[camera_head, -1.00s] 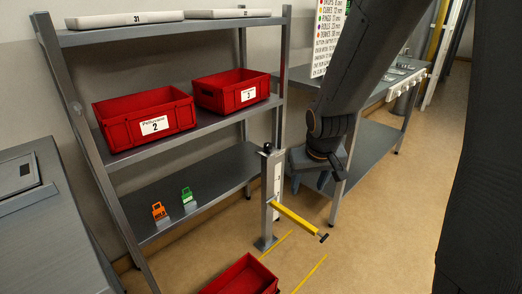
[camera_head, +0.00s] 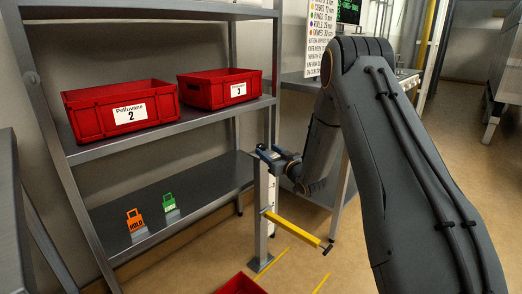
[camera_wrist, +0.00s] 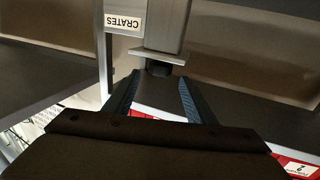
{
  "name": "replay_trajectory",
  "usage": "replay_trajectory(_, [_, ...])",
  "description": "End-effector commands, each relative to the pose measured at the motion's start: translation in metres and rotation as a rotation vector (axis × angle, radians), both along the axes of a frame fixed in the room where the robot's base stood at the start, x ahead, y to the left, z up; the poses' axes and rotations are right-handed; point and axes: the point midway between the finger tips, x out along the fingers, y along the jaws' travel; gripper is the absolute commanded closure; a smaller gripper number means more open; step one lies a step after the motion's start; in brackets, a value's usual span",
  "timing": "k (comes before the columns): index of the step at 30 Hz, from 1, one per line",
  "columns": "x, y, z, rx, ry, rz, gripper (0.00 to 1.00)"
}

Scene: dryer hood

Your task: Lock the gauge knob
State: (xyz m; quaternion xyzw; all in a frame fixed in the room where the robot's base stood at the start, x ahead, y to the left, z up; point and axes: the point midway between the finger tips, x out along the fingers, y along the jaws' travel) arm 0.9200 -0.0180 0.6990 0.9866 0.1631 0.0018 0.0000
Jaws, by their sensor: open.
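The gauge is an upright grey metal post (camera_head: 261,225) with a yellow bar (camera_head: 292,229) sticking out to the right from its lower half. My gripper (camera_head: 266,152) is at the top of the post and hides the knob there in the head view. In the wrist view the post appears upside down with a "CRATES" label (camera_wrist: 125,17). The dark knob (camera_wrist: 159,68) shows beyond a small metal plate (camera_wrist: 158,56). My open gripper (camera_wrist: 159,84) has one finger toward each side of the knob, which lies about at the fingertips. I cannot tell whether they touch.
A metal shelf (camera_head: 205,187) stands left, with an orange "HOLD" tag (camera_head: 136,221) and a green tag (camera_head: 170,203). Red crates (camera_head: 122,110) (camera_head: 219,88) sit above. Another red crate (camera_head: 241,285) is on the floor by yellow lines.

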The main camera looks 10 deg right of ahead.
Motion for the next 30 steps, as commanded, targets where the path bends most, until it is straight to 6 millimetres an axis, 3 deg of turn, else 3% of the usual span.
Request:
replay_trajectory(12, [0.054,0.018,-0.001,0.0,0.003,-0.002,0.5])
replay_trajectory(23, [0.06,0.021,0.0,0.0,0.003,-0.002,0.5])
replay_trajectory(30, [0.06,0.021,0.0,0.0,0.003,-0.002,0.87])
